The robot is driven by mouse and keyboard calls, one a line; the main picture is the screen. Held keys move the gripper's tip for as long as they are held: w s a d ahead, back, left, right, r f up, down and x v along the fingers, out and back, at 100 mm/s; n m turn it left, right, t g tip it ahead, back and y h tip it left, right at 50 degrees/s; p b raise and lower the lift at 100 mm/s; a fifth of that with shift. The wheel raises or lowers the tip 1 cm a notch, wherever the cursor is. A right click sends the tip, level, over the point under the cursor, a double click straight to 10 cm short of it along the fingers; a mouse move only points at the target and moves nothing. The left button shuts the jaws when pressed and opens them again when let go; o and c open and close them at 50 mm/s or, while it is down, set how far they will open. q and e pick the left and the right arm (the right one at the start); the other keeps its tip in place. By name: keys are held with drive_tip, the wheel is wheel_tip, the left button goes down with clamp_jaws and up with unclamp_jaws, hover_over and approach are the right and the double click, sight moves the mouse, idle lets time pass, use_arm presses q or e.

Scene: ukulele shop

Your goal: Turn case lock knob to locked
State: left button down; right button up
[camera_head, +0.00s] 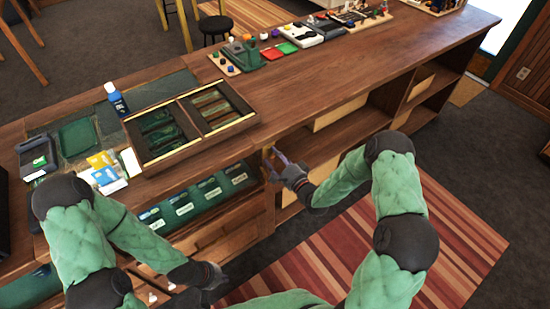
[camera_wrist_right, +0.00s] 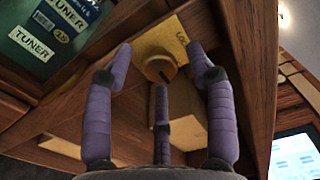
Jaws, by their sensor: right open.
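The case lock knob (camera_wrist_right: 160,69) is a round brass knob with a dark slot, set on a yellow plate (camera_wrist_right: 170,40) with partly hidden lettering that starts "LO". In the right wrist view my right gripper (camera_wrist_right: 160,62) is open, its purple fingers spread on both sides of the knob and a third finger below it. I see no clear contact. In the head view my right gripper (camera_head: 279,160) is at the counter's front post, beside the display case (camera_head: 205,197); the knob is too small to make out there. My left gripper (camera_head: 210,276) hangs low at the front, its fingers unclear.
The wooden counter (camera_head: 330,85) carries an open wooden box (camera_head: 163,160) with compartments, a blue bottle (camera_head: 117,99) and cards. Open shelves (camera_head: 335,148) lie right of my right gripper. A striped rug (camera_head: 350,250) covers the floor in front.

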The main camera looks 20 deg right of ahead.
drive_tip(key=shift+w+a, duration=0.1)
drive_tip(key=shift+w, duration=0.2)
clamp_jaws()
